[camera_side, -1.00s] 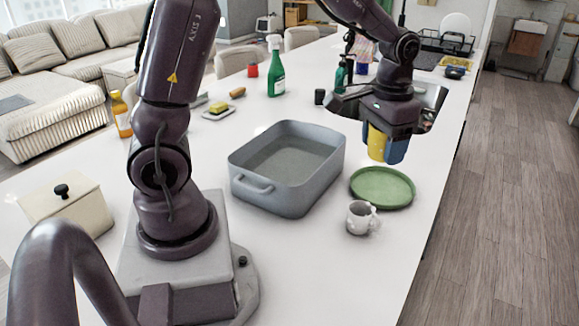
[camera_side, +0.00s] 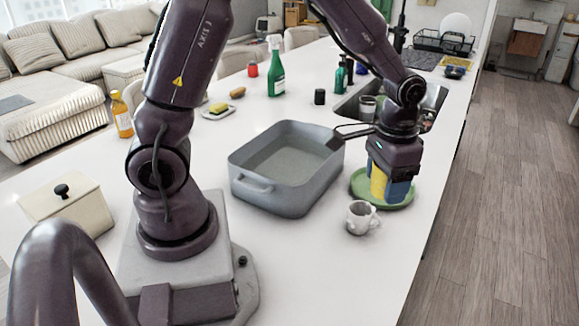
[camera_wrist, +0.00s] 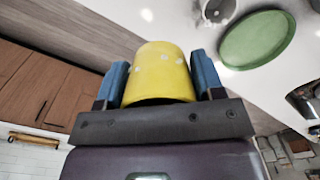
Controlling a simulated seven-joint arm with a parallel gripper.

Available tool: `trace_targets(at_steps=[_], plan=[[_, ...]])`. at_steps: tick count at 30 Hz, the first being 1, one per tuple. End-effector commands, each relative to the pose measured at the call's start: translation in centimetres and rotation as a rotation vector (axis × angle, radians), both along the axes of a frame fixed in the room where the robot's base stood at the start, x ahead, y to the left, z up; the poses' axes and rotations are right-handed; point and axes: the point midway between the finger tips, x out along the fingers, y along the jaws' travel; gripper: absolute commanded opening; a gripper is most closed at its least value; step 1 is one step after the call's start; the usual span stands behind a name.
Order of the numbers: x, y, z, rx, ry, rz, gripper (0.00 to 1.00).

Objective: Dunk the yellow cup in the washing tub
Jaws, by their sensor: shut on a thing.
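My gripper (camera_side: 390,190) is shut on the yellow cup (camera_side: 378,182), whose speckled side fills the space between the blue fingers in the wrist view (camera_wrist: 160,72). In the side view the cup overlaps the green plate (camera_side: 362,200). In the wrist view that plate (camera_wrist: 258,38) lies off to the upper right, clear of the cup. How high the cup hangs cannot be told exactly. The grey washing tub (camera_side: 240,178) stands to the left of my gripper on the counter, with what looks like water (camera_side: 290,160) inside. The cup is outside the tub.
A white mug (camera_side: 362,217) stands just in front of the plate. The sink (camera_side: 350,105) lies behind my gripper. A green spray bottle (camera_side: 276,68), sponge dish (camera_side: 218,111) and lidded box (camera_side: 65,210) stand farther left. The counter's right edge is close to my gripper.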

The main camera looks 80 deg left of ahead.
Motion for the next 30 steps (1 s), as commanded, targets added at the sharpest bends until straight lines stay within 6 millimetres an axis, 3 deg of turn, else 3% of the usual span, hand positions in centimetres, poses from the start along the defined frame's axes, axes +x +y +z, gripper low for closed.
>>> trace_targets(at_steps=[7,21,30], plan=[[0.0,0.0,-0.4,0.000,0.001,0.000,0.36],[0.0,0.0,-4.0,0.000,0.002,0.000,0.36],[0.0,0.0,-4.3,0.000,-0.001,0.000,0.36]])
